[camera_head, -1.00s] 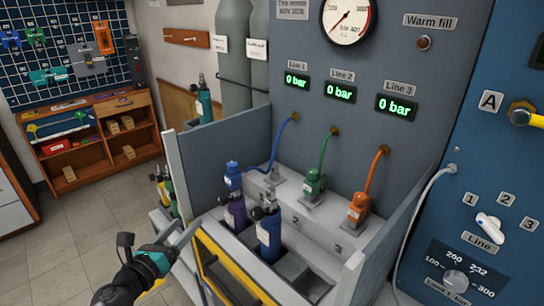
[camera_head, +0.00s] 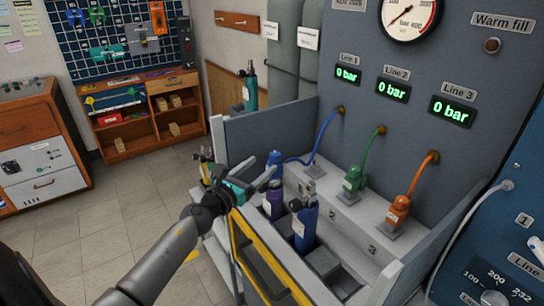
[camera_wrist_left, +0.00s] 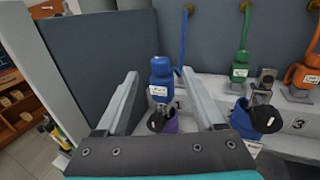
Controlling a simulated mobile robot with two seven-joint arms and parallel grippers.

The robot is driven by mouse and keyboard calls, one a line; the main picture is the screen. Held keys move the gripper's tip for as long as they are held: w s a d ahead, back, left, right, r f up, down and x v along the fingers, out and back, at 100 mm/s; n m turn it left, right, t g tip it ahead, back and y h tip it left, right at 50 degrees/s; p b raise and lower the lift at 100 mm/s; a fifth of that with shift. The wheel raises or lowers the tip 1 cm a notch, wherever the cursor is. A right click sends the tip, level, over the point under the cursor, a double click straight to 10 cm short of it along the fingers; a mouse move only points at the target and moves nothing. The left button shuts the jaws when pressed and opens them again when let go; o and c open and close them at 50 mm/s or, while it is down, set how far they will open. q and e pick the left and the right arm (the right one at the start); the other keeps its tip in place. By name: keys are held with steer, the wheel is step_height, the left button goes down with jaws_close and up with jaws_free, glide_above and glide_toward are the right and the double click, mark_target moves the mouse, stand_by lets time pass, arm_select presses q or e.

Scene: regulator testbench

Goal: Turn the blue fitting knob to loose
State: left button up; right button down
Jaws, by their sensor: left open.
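The blue fitting (camera_head: 275,158) has a blue hose and sits at the top of the purple cylinder (camera_head: 274,205). In the left wrist view the blue fitting (camera_wrist_left: 161,78) shows between my fingers, with a white label on its front. Below it are a black round knob (camera_wrist_left: 155,122) with a white mark and part of the purple cylinder (camera_wrist_left: 171,126). My left gripper (camera_head: 260,170) is open and empty, its fingers pointing at the fitting from the front left. Whether a finger touches it I cannot tell. My right gripper is out of view.
A blue cylinder (camera_head: 306,228) stands close on the right of the purple one. A green fitting (camera_head: 352,178) and an orange fitting (camera_head: 398,211) stand on the ledge. A yellow-edged front rail (camera_head: 262,255) and a grey side wall (camera_head: 262,135) bound the bench.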

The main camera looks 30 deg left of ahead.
mark_target(272, 157)
arm_select(q)
steer(key=shift+w+d+b, duration=0.1)
steer(key=shift+w+b, duration=0.25)
steer(key=shift+w, duration=2.75)
jaws_close()
